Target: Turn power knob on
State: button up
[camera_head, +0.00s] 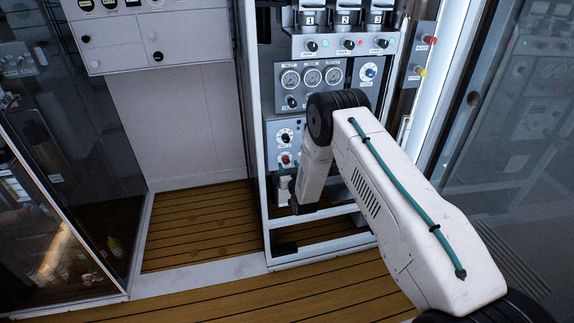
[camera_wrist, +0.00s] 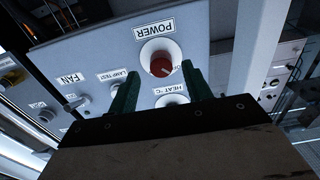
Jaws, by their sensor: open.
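The power knob (camera_wrist: 160,64) is red with a white ring around it, on a grey panel beside an upside-down POWER label (camera_wrist: 154,30). In the head view the red knob (camera_head: 286,158) is low on the panel. My gripper (camera_wrist: 157,84) is open, with its two green fingers to either side below the knob in the wrist view. Nothing is between the fingers, and I see no contact with the knob. The knob's pointer is too small to read. In the head view my arm partly covers the panel, and the fingers (camera_head: 287,168) show just below the red knob.
A HEAT dial (camera_wrist: 172,100) lies next to the power knob, partly behind my gripper. A LAMP TEST button (camera_wrist: 115,90) and FAN switch (camera_wrist: 75,102) are to the left. Gauges (camera_head: 312,76) are higher up. A metal frame post (camera_wrist: 258,55) stands right of the panel.

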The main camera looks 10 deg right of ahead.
jog(key=shift+w, duration=1.1)
jog(key=c, duration=1)
jog(key=shift+o, duration=0.2)
jog(key=shift+m, duration=0.4)
jog(key=m, duration=0.3)
jog(key=shift+m, duration=0.4)
jog(key=m, duration=0.4)
jog(key=shift+m, duration=0.3)
jog(key=m, duration=0.8)
jog(key=shift+m, duration=0.3)
